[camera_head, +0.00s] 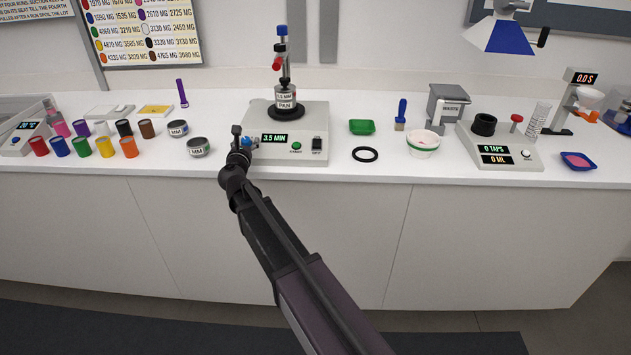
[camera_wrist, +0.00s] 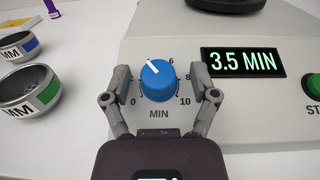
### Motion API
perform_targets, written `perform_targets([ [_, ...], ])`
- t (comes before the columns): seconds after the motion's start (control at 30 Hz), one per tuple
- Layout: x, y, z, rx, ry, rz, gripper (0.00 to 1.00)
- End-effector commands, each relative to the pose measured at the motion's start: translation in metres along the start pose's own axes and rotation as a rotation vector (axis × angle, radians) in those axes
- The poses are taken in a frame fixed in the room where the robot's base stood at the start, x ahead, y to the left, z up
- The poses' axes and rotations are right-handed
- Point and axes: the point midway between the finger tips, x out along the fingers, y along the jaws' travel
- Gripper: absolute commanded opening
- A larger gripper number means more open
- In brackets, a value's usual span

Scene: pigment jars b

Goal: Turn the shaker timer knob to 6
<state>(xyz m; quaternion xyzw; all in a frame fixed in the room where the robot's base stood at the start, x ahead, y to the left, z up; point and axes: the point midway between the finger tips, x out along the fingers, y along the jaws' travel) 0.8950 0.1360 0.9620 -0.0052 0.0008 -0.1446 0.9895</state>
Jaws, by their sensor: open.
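The shaker (camera_head: 288,140) stands on the counter, with a stacked sieve column and a PAN-labelled part on top. Its timer knob (camera_wrist: 158,80) is blue with a white pointer line, set in a dial marked 0 to 10 above the word MIN. The pointer leans up and left of the top. The display (camera_wrist: 243,62) reads 3.5 MIN. My gripper (camera_wrist: 163,82) is open, with one finger on each side of the knob. Whether the fingertips touch it I cannot tell. In the head view my gripper (camera_head: 240,144) is at the shaker's front left and partly hides the knob.
Two sieves marked MM (camera_head: 198,147) stand left of the shaker, near several coloured jars (camera_head: 82,147). The green start button (camera_head: 297,146) and OFF switch (camera_head: 317,145) are right of the display. A black ring (camera_head: 365,154) and green tray (camera_head: 362,127) lie to the right.

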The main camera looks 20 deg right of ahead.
Motion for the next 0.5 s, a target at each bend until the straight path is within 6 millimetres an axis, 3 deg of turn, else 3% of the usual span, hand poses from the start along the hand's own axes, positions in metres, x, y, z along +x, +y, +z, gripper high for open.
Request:
perform_targets([
  [0.5, -0.071, 0.000, 0.000, 0.002, 0.000, -0.001, 0.76],
])
